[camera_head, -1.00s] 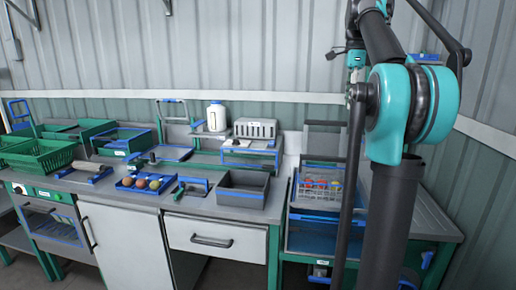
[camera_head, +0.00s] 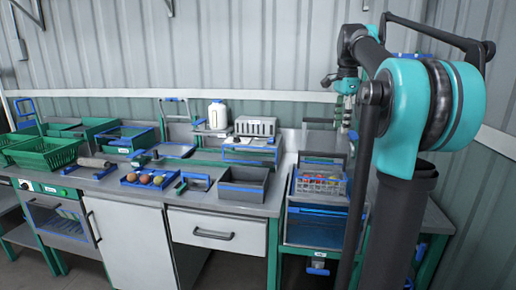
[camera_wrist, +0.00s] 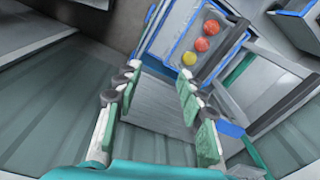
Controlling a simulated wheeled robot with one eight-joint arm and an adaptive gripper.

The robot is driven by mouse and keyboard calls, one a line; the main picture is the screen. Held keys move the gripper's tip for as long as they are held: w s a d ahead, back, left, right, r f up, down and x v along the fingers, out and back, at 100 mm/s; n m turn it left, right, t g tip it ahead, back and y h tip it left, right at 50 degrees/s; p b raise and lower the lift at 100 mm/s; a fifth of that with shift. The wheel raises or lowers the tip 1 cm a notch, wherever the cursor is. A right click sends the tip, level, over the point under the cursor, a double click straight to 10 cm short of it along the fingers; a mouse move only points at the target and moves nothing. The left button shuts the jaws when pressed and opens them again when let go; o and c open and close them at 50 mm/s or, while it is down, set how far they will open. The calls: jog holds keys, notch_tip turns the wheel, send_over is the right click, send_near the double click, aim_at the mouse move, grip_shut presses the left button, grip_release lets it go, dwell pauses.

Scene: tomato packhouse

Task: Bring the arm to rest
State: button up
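My gripper (camera_head: 345,112) hangs from my arm in the upper right of the head view, in front of the corrugated wall and above the right end of the bench. In the wrist view my gripper (camera_wrist: 160,88) shows its two green-padded fingers spread apart with nothing between them. It is open and empty. My gripper is clear of the bench and of the crate.
A light wire-sided crate (camera_head: 318,186) with red and yellow tomatoes stands below my gripper; its tomatoes (camera_wrist: 201,44) also show in the wrist view.

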jog(key=s+a+f+n+t, duration=0.1)
jog(key=s+a+f+n, duration=0.15)
jog(key=f, duration=0.45)
jog(key=s+a+f+n, duration=0.1)
jog(key=s+f+n, duration=0.2)
jog(key=f, duration=0.5)
jog(key=s+a+f+n+t, duration=0.1)
jog(key=s+a+f+n, duration=0.15)
jog(key=f, duration=0.45)
jog(key=s+a+f+n+t, duration=0.1)
jog(key=s+a+f+n, duration=0.2)
jog(key=s+f+n, duration=0.5)
jog(key=s+f, duration=0.9)
jog(key=f, duration=0.1)
jog(key=shift+f+n, duration=0.35)
jog(key=shift+n, duration=0.05)
